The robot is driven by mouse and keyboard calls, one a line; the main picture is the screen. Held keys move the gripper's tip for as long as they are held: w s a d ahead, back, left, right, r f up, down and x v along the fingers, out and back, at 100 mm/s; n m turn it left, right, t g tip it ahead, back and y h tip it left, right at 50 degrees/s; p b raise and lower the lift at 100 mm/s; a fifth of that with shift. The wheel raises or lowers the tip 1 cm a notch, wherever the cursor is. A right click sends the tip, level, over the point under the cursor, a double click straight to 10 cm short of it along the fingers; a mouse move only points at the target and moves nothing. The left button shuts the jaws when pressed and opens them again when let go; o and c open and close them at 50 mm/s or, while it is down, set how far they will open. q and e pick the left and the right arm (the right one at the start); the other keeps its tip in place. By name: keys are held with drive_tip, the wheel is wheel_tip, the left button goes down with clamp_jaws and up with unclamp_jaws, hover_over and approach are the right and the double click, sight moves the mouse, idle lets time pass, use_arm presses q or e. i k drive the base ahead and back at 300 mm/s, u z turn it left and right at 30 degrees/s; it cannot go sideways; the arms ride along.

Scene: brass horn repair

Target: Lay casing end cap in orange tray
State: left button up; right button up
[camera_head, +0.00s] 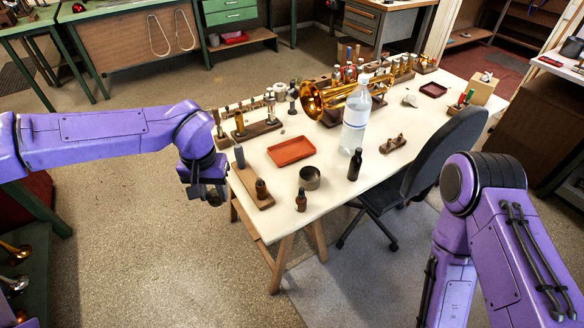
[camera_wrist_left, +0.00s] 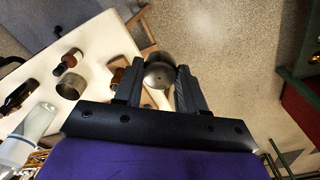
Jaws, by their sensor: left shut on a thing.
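The orange tray (camera_head: 291,150) lies flat and empty on the near left part of the white table. My left gripper (camera_head: 207,194) hangs off the table's left edge, over the floor and to the left of the tray. In the left wrist view its two dark fingers (camera_wrist_left: 157,88) are shut on a round grey metal cap, the casing end cap (camera_wrist_left: 159,74), with a small dark mark at its middle. In the head view the cap is hard to make out against the dark gripper. My right arm shows at lower right, its gripper out of view.
A wooden block (camera_head: 252,187) with small parts sits at the table's left edge. A metal ring (camera_head: 310,178), brown bottle (camera_head: 301,200) and dark bottle (camera_head: 355,164) stand near the tray. A clear water bottle (camera_head: 355,120) and brass horn (camera_head: 325,97) stand behind. A chair (camera_head: 445,150) is right.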

sight(291, 152)
drive_tip(key=z, duration=0.5)
drive_tip(key=i, duration=1)
drive_tip(key=u, duration=0.05)
